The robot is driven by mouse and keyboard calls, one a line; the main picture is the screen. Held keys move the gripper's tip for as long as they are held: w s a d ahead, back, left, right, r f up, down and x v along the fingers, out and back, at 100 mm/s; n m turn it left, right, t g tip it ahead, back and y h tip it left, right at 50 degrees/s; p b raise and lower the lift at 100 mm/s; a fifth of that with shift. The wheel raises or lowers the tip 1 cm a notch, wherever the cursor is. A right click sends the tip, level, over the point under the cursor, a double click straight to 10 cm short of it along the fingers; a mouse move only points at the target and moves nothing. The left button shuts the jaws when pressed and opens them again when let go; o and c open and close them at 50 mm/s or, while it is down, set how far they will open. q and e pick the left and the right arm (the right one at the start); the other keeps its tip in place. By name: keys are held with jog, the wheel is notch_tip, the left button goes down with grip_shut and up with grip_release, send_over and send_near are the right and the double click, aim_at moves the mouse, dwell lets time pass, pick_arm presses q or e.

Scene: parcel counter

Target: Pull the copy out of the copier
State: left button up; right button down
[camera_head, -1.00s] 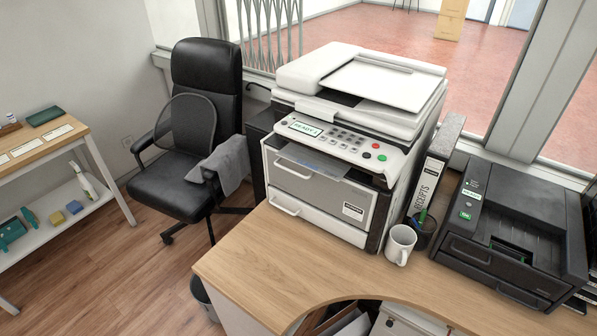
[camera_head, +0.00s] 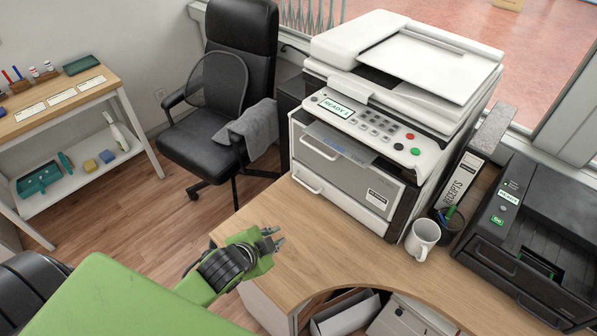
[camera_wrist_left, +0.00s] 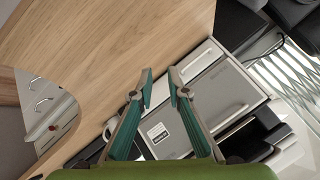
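The white and grey copier (camera_head: 375,130) stands on the wooden counter (camera_head: 285,235), its green display reading READY 1. The copy (camera_head: 341,143), a thin sheet with blue marks, sticks out of the slot under the control panel. My left gripper (camera_head: 274,240) is over the counter's left end, in front of the copier and apart from it. In the left wrist view its two fingers (camera_wrist_left: 162,90) are spread and empty, with the copier's front (camera_wrist_left: 205,85) beyond them. I cannot make out the copy in that view. My right gripper is not in view.
A white mug (camera_head: 423,239), a pen cup (camera_head: 449,219) and a receipts binder (camera_head: 462,180) stand right of the copier. A black printer (camera_head: 535,235) is farther right. A black office chair (camera_head: 228,110) stands left. The counter in front of the copier is clear.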

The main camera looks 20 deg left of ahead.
pick_arm(q)
jog(key=w+r+m+t+h, duration=0.2)
jog(key=w+r+m+t, duration=0.1)
jog(key=w+r+m, duration=0.4)
jog(key=m+t+h, duration=0.2)
jog(key=m+h, duration=0.1)
jog(key=m, duration=0.2)
send_near(332, 147)
jog(key=shift+b+x, duration=0.8)
jog(key=shift+x, duration=3.6)
jog(key=shift+d, duration=0.1)
jog(key=shift+s, duration=0.1)
grip_shut()
